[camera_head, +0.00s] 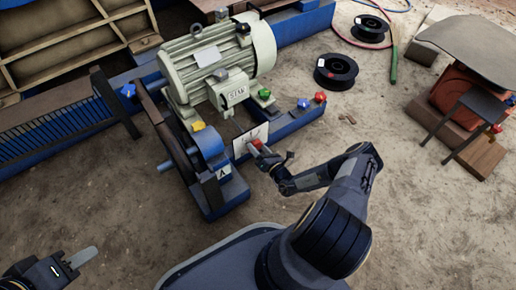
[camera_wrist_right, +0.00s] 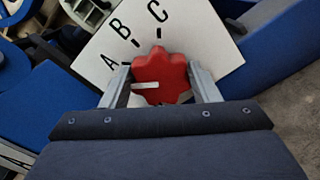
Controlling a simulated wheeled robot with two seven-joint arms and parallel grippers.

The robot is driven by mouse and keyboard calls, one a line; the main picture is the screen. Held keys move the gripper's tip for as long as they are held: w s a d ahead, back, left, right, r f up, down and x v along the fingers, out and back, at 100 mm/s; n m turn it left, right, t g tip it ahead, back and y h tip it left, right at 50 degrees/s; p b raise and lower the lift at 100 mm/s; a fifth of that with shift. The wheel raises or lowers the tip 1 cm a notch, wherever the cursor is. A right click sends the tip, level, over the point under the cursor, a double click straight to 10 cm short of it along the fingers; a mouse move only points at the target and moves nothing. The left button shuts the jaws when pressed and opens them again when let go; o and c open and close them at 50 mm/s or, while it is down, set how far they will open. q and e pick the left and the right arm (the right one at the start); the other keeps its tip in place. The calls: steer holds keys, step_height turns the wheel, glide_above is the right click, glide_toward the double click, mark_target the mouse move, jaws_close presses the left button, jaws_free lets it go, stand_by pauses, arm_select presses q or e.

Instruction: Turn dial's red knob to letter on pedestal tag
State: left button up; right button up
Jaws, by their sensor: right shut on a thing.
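The red knob (camera_wrist_right: 160,76) sits on a white dial plate (camera_wrist_right: 222,40) with black letters A, B and C and short tick marks. A white pointer line on the knob points left in the right wrist view, below the letter A. My right gripper (camera_wrist_right: 163,88) is shut on the knob, one finger on each side. In the head view the right gripper (camera_head: 266,153) reaches the knob (camera_head: 257,144) at the plate (camera_head: 244,149). The pedestal tag (camera_head: 223,172) appears to read A. My left gripper (camera_head: 80,259) is at the lower left, away from the machine.
A grey-green motor (camera_head: 215,65) stands on the blue machine frame (camera_head: 288,127) behind the dial. Green, blue and red knobs sit on the frame to the right. Black spools (camera_head: 336,71) lie on the dirt floor. A stool (camera_head: 470,115) stands at the right.

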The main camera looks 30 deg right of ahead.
steer(key=shift+m, duration=1.1)
steer(key=shift+f, duration=0.1)
steer(key=o, duration=1)
steer(key=s+p, duration=0.1)
steer(key=s, duration=0.1)
steer(key=s+p, duration=0.1)
steer(key=s, duration=0.5)
steer(key=shift+d+p, duration=0.35)
steer(key=shift+p, duration=0.05)
steer(key=shift+w, duration=0.1)
